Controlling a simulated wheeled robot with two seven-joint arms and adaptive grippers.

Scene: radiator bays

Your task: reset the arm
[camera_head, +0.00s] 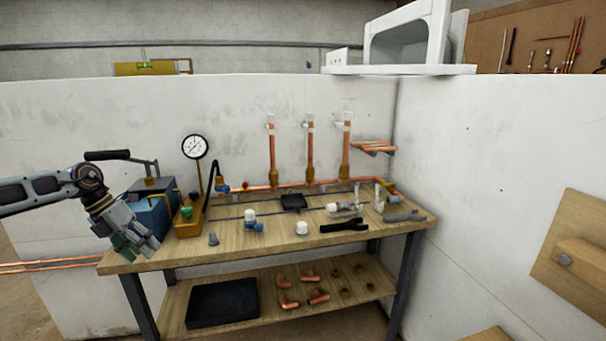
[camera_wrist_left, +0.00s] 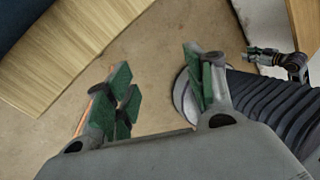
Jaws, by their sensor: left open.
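My left gripper (camera_head: 135,246) is at the left end of the wooden workbench (camera_head: 180,258) in the head view, in front of the blue pump box. Its green-padded fingers point down by the bench's left front corner. In the left wrist view the left gripper (camera_wrist_left: 160,95) has its fingers spread wide apart with nothing between them, above the brown floor. The bench edge (camera_wrist_left: 65,60) shows at the upper left there. My right gripper is not in the head view; a small gripper-like part at the upper right of the wrist view is too unclear to name.
The blue pump box (camera_head: 152,215) and pressure gauge (camera_head: 195,147) stand close to the left gripper. White-capped fittings (camera_head: 302,228), a black tool (camera_head: 345,226) and copper pipes (camera_head: 310,155) are farther right. A black tray (camera_head: 222,303) lies on the lower shelf. Floor left of the bench is mostly clear.

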